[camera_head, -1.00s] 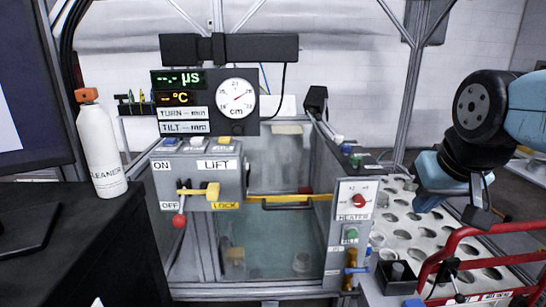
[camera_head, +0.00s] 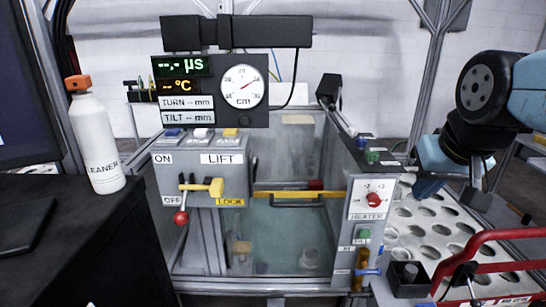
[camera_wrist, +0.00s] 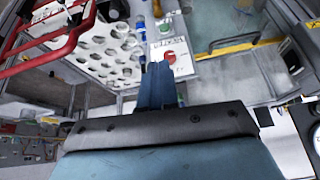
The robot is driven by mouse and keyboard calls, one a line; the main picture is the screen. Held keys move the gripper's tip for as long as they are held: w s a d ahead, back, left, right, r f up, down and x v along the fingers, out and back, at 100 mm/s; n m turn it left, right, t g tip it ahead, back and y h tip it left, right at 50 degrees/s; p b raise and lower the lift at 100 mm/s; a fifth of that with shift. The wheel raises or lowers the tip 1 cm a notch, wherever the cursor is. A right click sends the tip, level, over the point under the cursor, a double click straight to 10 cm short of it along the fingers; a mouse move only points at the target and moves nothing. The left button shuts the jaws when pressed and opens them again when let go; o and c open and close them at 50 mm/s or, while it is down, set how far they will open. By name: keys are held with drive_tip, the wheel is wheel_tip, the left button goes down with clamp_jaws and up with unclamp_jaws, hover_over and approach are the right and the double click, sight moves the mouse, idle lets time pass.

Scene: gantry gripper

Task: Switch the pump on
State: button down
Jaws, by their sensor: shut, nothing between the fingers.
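A grey control panel (camera_head: 373,182) stands on the right side of the glass tank. It carries a red knob (camera_head: 374,200) labelled HEATER and, below it, a green button (camera_head: 363,233) beside small labels I cannot read. I cannot tell which control is the pump's. A yellow valve with a blue handle (camera_head: 368,271) sits lower down. My gripper (camera_head: 426,188) is to the right of the panel, above the perforated tray, apart from the controls. In the wrist view my gripper (camera_wrist: 156,70) is shut and empty, and its blue fingers point towards the panel with the red knob (camera_wrist: 169,56).
The water tank (camera_head: 285,225) has a yellow bar across its front. A LIFT box (camera_head: 221,170) with a yellow lever is on its left. A white cleaner bottle (camera_head: 98,145) stands on a black desk. A perforated tray (camera_head: 425,210) and red frame (camera_head: 490,244) lie right.

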drive_tip(key=w+a+f+m+g+y, duration=0.1)
drive_tip(key=w+a+m+g+y, duration=0.2)
drive_tip(key=w+a+m+y, duration=0.3)
drive_tip(key=w+a+f+m+g+y, duration=0.1)
drive_tip(key=w+a+m+g+y, duration=0.2)
drive_tip(key=w, duration=1.2)
drive_tip(key=a+m+y, duration=0.3)
drive_tip(key=a+m, duration=0.3)
drive_tip(key=m, duration=0.2)
drive_tip(key=shift+w+f, duration=0.25)
drive_tip(key=shift+w, duration=0.15)
drive_tip(key=a+f, duration=0.3)
drive_tip(key=a, duration=0.9)
drive_tip(key=shift+s+a+f, duration=0.15)
drive_tip(key=shift+s+a, duration=0.15)
drive_tip(key=shift+s, duration=0.1)
drive_tip(key=shift+w+d, duration=0.1)
